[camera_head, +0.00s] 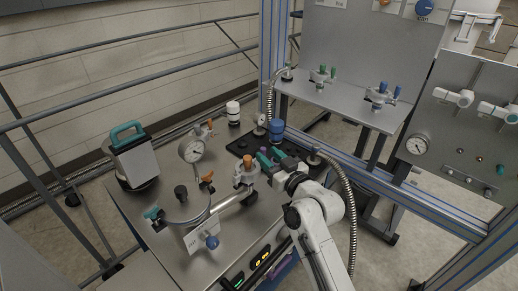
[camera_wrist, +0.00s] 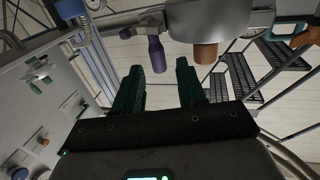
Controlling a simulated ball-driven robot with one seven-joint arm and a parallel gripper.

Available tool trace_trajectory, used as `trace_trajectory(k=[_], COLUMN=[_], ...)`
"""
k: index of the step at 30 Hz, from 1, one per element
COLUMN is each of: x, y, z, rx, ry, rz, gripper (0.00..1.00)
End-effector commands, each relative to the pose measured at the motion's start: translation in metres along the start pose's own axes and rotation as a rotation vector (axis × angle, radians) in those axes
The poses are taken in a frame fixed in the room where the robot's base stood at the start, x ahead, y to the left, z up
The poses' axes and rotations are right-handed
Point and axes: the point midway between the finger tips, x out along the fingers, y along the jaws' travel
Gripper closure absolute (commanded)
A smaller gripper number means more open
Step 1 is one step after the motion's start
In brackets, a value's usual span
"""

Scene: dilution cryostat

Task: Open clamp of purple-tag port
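The purple clamp handle (camera_wrist: 157,55) hangs below a grey metal fitting (camera_wrist: 205,20) in the wrist view, in line with the gap between my fingertips. A brown-orange handle (camera_wrist: 205,54) hangs from the same fitting to its right. My gripper (camera_wrist: 159,68) is open, with dark green fingers apart and nothing seen between them. Whether the fingertips reach beside the purple handle or stop short of it, I cannot tell. In the head view my gripper (camera_head: 264,161) is over the bench by the dark tray, close to a small purple piece (camera_head: 263,150). The clamp itself is mostly hidden there.
An orange-topped upright post (camera_head: 245,172) stands just left of my gripper. A round gauge (camera_head: 192,149) and a teal-handled case (camera_head: 133,158) stand further left on the steel bench (camera_head: 150,245). A ribbed hose (camera_head: 348,200) curves close to my arm.

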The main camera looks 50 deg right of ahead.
Motion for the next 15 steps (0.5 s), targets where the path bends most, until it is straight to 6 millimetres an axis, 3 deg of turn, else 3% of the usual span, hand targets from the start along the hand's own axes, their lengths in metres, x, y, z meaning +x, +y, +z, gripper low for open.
trace_trajectory(k=[6,15], x=[0.03,0.039], y=[0.0,0.0], z=[-0.001,0.0], rx=[-0.001,-0.001], ry=[0.0,0.0], rz=[-0.001,-0.001], gripper=[0.6,0.6])
